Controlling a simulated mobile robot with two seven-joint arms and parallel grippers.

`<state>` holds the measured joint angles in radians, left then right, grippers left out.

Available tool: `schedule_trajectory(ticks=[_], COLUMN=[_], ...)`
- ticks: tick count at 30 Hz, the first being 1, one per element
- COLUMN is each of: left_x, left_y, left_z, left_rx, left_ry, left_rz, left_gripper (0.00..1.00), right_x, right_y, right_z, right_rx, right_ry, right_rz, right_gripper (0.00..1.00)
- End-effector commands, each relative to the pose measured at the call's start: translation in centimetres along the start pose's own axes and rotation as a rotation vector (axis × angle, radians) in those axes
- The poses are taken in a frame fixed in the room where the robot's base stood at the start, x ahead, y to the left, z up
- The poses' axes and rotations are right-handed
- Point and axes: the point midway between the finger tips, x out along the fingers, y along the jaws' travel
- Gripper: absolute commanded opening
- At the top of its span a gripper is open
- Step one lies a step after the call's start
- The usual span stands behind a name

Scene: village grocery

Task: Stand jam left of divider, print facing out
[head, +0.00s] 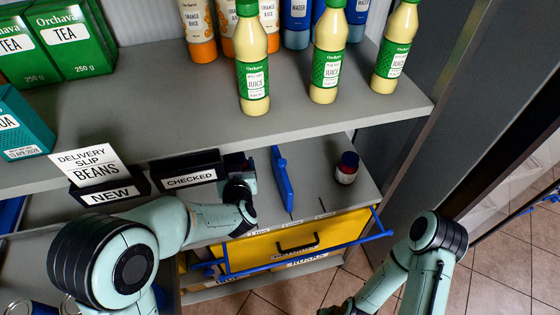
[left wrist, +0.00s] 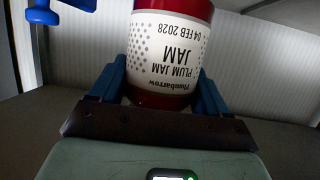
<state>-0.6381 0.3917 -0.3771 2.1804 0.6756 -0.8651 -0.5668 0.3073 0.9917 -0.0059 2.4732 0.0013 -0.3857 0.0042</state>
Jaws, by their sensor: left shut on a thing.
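In the left wrist view my left gripper (left wrist: 165,105) has its blue fingers on both sides of the plum jam jar (left wrist: 168,50). The jar is dark red with a white label; the print faces the wrist camera and appears upside down there. In the head view my left wrist (head: 240,195) reaches over the lower shelf, left of the blue divider (head: 283,180), and largely hides the jar. Whether the jar touches the shelf cannot be told. My right gripper (head: 345,308) is barely in view at the bottom edge, its fingers not clear.
Another small jar (head: 346,167) stands right of the divider. A black CHECKED holder (head: 188,179) and a NEW holder (head: 109,193) with a delivery slip (head: 88,167) sit left. The upper shelf (head: 190,110) overhangs. A yellow drawer (head: 300,240) with a blue rail is below.

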Motion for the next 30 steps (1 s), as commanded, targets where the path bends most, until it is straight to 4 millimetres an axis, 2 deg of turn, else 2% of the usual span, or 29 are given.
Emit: schedule_trajectory(ticks=[6, 9, 18, 25, 30], left_x=[-1.9, -2.1, -0.5, 0.1, 0.9], left_y=[0.1, -0.1, -0.2, -0.1, -0.2], left_z=[1.1, 2.0, 7.0, 8.5, 10.7], left_rx=[-0.058, -0.068, -0.073, -0.074, -0.073], left_ry=[0.002, 0.002, 0.0, 0.001, 0.0], left_rz=[-0.16, -0.192, -0.201, -0.2, -0.2], left_gripper=[0.22, 0.22, 0.22, 0.22, 0.22], right_x=[-1.0, -0.9, 0.3, 0.5, 0.9], right_y=[-0.5, -0.5, 0.1, 0.2, 0.4], right_z=[-0.5, -0.4, 0.1, 0.2, 0.3], right_rx=[-0.003, -0.002, 0.001, 0.001, 0.002], right_ry=[0.007, 0.006, -0.002, -0.003, -0.006], right_rz=[-0.002, -0.002, 0.001, 0.001, 0.002], right_gripper=[0.51, 0.51, 0.51, 0.51, 0.51])
